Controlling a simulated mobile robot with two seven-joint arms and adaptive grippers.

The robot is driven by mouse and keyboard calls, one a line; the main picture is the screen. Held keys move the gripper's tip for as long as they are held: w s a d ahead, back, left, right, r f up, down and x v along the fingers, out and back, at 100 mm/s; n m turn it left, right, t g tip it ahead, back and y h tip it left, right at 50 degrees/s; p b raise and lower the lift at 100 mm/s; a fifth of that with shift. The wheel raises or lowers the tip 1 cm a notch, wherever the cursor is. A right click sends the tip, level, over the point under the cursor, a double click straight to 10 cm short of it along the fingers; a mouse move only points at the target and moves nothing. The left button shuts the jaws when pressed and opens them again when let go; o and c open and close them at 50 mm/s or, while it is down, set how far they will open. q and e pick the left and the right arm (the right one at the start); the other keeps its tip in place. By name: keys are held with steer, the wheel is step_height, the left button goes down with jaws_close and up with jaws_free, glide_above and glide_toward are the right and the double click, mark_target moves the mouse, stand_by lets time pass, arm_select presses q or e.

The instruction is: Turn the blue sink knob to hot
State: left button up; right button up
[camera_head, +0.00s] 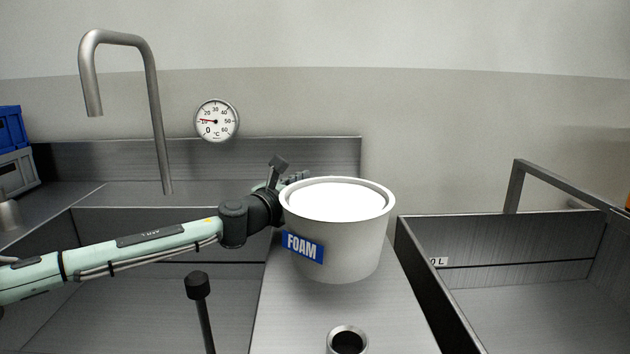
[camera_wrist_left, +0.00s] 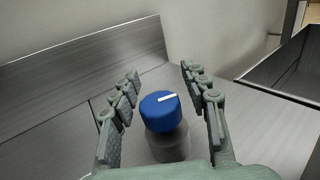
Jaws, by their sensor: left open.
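The blue sink knob (camera_wrist_left: 160,112) shows in the left wrist view. It is a round blue cap with a white pointer mark, on a grey cylindrical base. My left gripper (camera_wrist_left: 160,82) is open, with one finger on each side of the knob and visible gaps between. In the head view my left gripper (camera_head: 288,177) reaches behind the white FOAM bucket, which hides the knob and part of the fingers. No hot or cold marking is readable. My right gripper is not seen.
The FOAM bucket (camera_head: 340,250) stands on the steel divider right beside my left wrist. A tall faucet (camera_head: 155,110) rises behind the left basin. A dial thermometer (camera_head: 216,121) hangs on the wall. The right basin (camera_head: 530,290) looks empty. A dark-topped rod (camera_head: 198,286) stands in front.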

arm_select(q)
steer(key=v, duration=0.6)
steer(key=shift+s+a, duration=0.2)
steer(key=shift+a, duration=0.05)
steer(key=shift+o, duration=0.6)
steer(key=shift+w, duration=0.1)
